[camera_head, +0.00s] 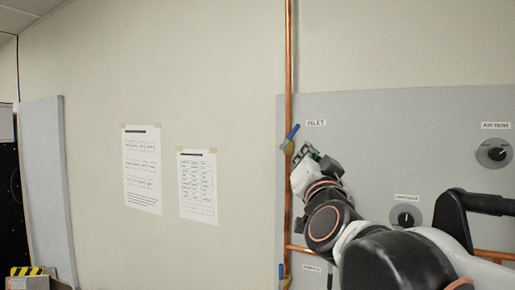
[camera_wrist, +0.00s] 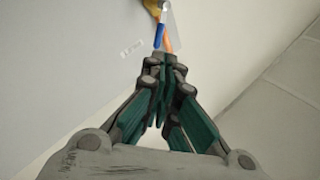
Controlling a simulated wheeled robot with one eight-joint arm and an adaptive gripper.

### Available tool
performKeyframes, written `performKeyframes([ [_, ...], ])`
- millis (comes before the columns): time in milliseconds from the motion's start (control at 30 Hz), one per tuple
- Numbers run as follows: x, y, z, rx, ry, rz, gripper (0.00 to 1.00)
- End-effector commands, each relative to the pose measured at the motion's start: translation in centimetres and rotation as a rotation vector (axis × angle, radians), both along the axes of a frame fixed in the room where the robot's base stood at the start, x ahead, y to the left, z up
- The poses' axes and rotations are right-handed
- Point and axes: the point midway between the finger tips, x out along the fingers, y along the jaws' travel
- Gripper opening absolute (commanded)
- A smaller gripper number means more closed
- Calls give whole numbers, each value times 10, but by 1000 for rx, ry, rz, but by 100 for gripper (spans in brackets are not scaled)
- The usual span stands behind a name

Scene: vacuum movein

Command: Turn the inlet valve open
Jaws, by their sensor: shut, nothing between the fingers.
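The inlet valve has a blue lever (camera_head: 292,132) on a brass body (camera_head: 287,147), set on the vertical copper pipe beside the "INLET" label (camera_head: 316,123). The lever is tilted, its upper end leaning right of the pipe. My gripper (camera_head: 307,150) is just below and right of the valve, fingers shut and empty. In the wrist view my gripper (camera_wrist: 160,62) points toward the blue lever (camera_wrist: 159,36), which shows just beyond the fingertips, with the brass body (camera_wrist: 153,8) at the top edge. I cannot tell whether the fingertips touch the lever.
A grey panel (camera_head: 380,120) carries an air vent knob (camera_head: 494,153) and a lower dial (camera_head: 405,215). A second blue-handled valve (camera_head: 283,271) is low on the pipe (camera_head: 289,60). Two paper sheets (camera_head: 142,168) hang on the wall at left. The wall left of the pipe is otherwise clear.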

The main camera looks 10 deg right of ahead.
Motion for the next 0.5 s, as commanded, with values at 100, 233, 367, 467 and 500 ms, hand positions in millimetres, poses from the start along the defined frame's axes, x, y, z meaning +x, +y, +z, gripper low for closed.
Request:
performKeyframes([
  [100,-6,-7,-5,0,-27,-28,0],
  [233,2,-8,1,-1,-29,-30,0],
  [367,19,-11,7,-1,-28,-30,0],
  [467,35,-13,13,-2,-28,-30,0],
  [500,41,-14,15,-1,-27,-29,0],
])
